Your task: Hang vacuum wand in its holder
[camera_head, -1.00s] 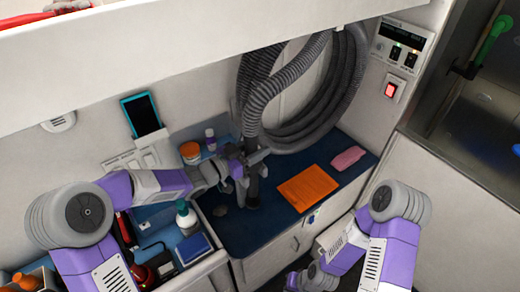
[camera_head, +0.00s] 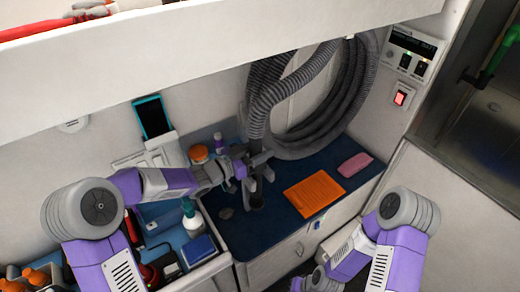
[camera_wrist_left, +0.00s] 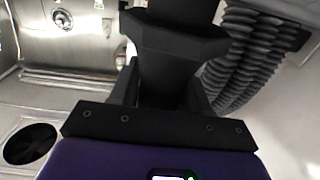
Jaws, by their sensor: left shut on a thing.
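The dark vacuum wand (camera_head: 256,186) stands roughly upright above the blue counter, with the grey ribbed hose (camera_head: 262,108) running up from its top. My left gripper (camera_head: 246,170) is shut on the wand near its upper part. In the left wrist view the black wand (camera_wrist_left: 170,72) sits between the gripper's fingers, and the hose (camera_wrist_left: 238,55) hangs beside it. I cannot clearly make out the holder; whether the wand's lower end touches the counter is unclear. My right arm is at the lower right, and its jaw state cannot be made out.
The blue counter (camera_head: 232,238) holds an orange sheet (camera_head: 314,194) and a pink cloth (camera_head: 355,165). Coiled hose (camera_head: 362,95) hangs on the back wall. A white bottle (camera_head: 191,220) and an orange-lidded jar (camera_head: 198,154) stand left of the wand. A control panel (camera_head: 411,52) is at right.

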